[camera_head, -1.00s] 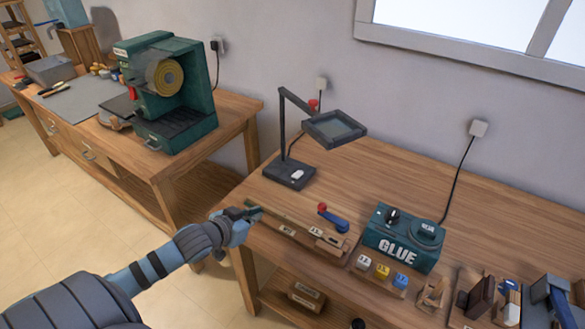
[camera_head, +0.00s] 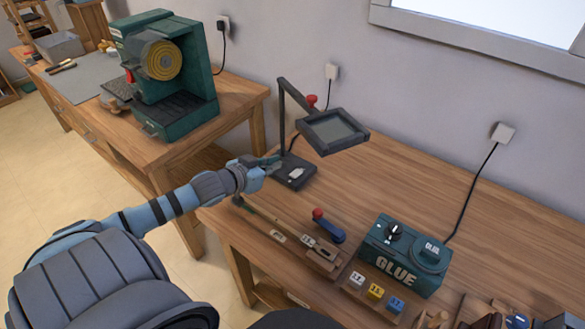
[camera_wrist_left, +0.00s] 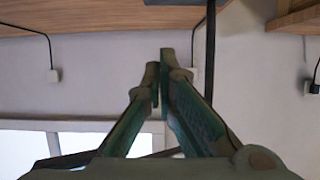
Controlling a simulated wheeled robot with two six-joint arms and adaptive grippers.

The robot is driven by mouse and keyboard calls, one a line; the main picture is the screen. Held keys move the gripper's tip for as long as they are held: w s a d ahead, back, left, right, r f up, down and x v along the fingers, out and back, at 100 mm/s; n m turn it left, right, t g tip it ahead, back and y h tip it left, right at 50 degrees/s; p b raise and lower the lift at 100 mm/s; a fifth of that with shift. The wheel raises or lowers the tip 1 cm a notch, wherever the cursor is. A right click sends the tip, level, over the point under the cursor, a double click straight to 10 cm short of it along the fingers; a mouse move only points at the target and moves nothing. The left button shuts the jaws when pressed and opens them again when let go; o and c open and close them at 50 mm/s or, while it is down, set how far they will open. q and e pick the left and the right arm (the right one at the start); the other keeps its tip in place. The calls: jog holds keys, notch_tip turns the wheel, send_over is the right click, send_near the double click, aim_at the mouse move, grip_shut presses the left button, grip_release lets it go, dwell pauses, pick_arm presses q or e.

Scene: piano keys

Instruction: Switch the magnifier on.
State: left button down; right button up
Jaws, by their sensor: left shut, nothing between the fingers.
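The magnifier (camera_head: 334,131) is a dark square-framed lens on a jointed arm. Its dark base (camera_head: 296,181) stands on the right-hand table, with a small white switch (camera_head: 296,173) on top. My left gripper (camera_head: 276,163) is shut and empty, just left of the base and close to the switch; I cannot tell whether it touches. In the left wrist view the closed fingers (camera_wrist_left: 161,72) show near the magnifier's dark post (camera_wrist_left: 210,60). The lens frame's state, lit or not, looks dark. My right gripper is not in view.
A green GLUE box (camera_head: 398,262) stands to the right, with small numbered blocks (camera_head: 375,291) before it. A blue tool with a red knob (camera_head: 328,228) and wooden racks lie near the front edge. A green machine (camera_head: 165,75) stands on the left table.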

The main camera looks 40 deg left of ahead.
pick_arm(q)
jog(key=b, duration=0.3)
send_over(293, 177)
jog(key=s, duration=0.3)
notch_tip(293, 177, down, 3)
jog(key=b+x, duration=0.1)
jog(key=x, duration=0.2)
jog(key=shift+w+d+b, duration=0.1)
jog(key=shift+w+b, duration=0.05)
jog(key=shift+b, duration=0.2)
jog(key=shift+s+f+b, duration=0.2)
jog(key=shift+f+b, duration=0.15)
jog(key=shift+f, duration=1.65)
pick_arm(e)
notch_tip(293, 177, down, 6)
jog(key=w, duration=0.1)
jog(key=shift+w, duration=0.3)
